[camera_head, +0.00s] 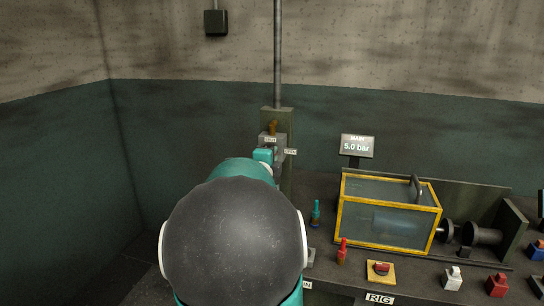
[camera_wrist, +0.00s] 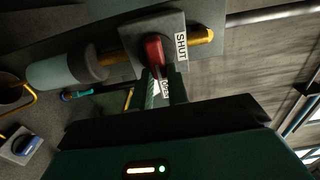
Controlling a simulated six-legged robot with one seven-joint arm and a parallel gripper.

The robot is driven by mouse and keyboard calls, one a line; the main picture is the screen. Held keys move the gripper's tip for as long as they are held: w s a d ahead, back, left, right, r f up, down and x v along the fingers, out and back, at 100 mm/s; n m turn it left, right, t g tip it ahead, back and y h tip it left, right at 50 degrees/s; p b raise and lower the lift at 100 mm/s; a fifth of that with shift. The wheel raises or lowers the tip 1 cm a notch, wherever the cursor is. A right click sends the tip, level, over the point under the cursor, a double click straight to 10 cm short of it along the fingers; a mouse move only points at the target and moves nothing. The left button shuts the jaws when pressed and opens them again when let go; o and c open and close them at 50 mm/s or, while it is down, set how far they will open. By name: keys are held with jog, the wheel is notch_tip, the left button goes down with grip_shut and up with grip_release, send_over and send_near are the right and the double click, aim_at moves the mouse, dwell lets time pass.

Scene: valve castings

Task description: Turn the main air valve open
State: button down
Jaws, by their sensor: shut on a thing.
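The main air valve shows in the wrist view as a grey square plate (camera_wrist: 172,27) on a yellow pipe (camera_wrist: 201,34), with a red handle (camera_wrist: 154,46). A SHUT label (camera_wrist: 181,46) is to the right of the handle, and an OPEN label (camera_wrist: 164,87) is below it, between my fingers. My gripper (camera_wrist: 161,74) is shut on the red handle's lower end, which points toward the gripper and the OPEN label. In the head view the valve body (camera_head: 271,139) is small and my arm hides the handle and fingertips.
A MAIN display (camera_head: 357,146) reads 5.0 bar. To the right, the bench holds a yellow-framed clear box (camera_head: 389,212), a red bottle-shaped piece (camera_head: 342,252), a teal one (camera_head: 315,214) and a yellow plate with a red knob (camera_head: 381,270). A vertical pipe (camera_head: 277,55) rises above the valve.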

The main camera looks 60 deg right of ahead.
jog(key=shift+f, duration=0.1)
dwell(0.4)
jog(key=c, duration=1.4)
grip_release()
jog(key=shift+o, duration=0.2)
jog(key=shift+a, duration=0.1)
jog(key=s+a, duration=0.2)
jog(key=a, duration=1.1)
jog(key=shift+a, duration=0.25)
jog(key=shift+s, duration=0.1)
